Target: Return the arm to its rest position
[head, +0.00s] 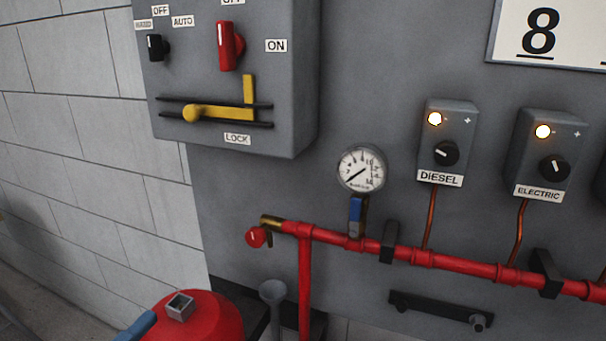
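My gripper and arm do not show clearly in the head view, so I cannot tell their pose. The grey control box (285,95) hangs at upper left. It carries a black selector knob (158,47), a red switch handle (229,46) near the ON label, and a yellow sliding latch (222,112) above the LOCK label.
A red pipe (460,264) runs along the grey panel (270,190). A pressure gauge (362,169) stands above its blue-handled valve (356,212). The DIESEL box (459,118) and ELECTRIC box (570,130) have lit lamps. A red rounded body (205,320) is at lower left.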

